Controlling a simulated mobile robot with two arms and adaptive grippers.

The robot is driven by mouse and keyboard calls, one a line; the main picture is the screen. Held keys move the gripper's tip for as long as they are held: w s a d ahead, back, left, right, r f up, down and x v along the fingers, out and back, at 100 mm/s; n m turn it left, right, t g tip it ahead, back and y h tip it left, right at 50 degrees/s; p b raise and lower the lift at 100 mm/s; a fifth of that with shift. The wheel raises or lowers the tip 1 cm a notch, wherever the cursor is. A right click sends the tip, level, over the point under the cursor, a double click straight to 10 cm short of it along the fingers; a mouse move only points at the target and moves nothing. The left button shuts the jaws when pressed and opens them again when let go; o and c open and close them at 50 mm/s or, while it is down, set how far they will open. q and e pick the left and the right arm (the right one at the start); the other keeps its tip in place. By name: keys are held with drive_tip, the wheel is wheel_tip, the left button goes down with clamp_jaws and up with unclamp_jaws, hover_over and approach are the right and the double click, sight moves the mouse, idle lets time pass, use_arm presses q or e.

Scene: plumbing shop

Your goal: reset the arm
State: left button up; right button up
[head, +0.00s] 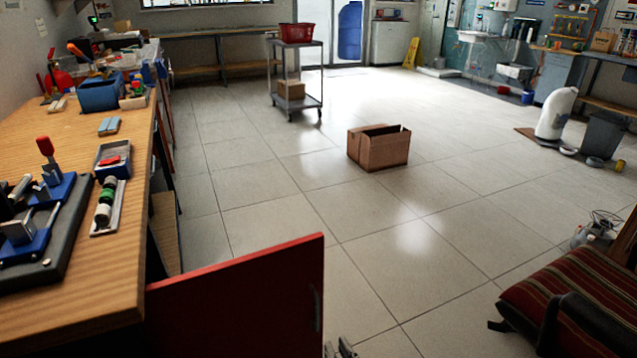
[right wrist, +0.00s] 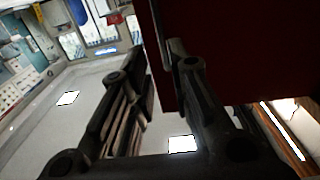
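My right gripper (head: 341,350) shows only as fingertips at the bottom edge of the head view, just right of the red door panel (head: 245,300). In the right wrist view the right gripper (right wrist: 155,52) is open, its two dark fingers apart. The dark red panel (right wrist: 225,55) fills the upper right there, close to the fingers; I cannot tell whether they touch it. A small handle (head: 317,308) is on the panel in the head view. Nothing is seen held. My left gripper is not in view.
A wooden workbench (head: 135,230) with a vise and tools runs along the left. An open cardboard box (head: 378,148) stands on the tiled floor. A cart (head: 297,80) carries a red basket. A striped seat (head: 575,295) is at lower right.

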drive_tip(key=s+d+f+m+g+h, duration=0.15)
drive_tip(key=s+d+f+g, duration=0.25)
drive_tip(key=f, duration=0.7)
drive_tip(key=s+d+f+g+h, duration=0.3)
drive_tip(key=s+d+f, duration=0.15)
drive_tip(key=f, duration=0.65)
drive_tip(key=s+d+f+g+h, duration=0.1)
drive_tip(key=s+d+f+g, duration=0.25)
drive_tip(key=s+f, duration=0.35)
drive_tip(key=s+d+f+g+h, duration=0.1)
drive_tip(key=s+d+f+g, duration=0.3)
drive_tip(key=s, duration=0.5)
use_arm(q)
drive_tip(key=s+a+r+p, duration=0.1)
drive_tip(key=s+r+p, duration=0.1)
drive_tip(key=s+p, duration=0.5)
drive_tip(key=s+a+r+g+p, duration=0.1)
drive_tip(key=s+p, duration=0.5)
drive_tip(key=p, duration=0.1)
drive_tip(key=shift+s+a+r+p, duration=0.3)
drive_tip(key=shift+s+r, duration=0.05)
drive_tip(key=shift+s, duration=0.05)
use_arm(e)
drive_tip(key=s+r, duration=0.1)
drive_tip(key=s, duration=0.6)
drive_tip(key=s+d+r+g, duration=0.1)
drive_tip(key=s, duration=0.7)
drive_tip(key=shift+s+d+r, duration=0.15)
drive_tip(key=shift+d+r, duration=0.1)
drive_tip(key=shift+r, duration=0.05)
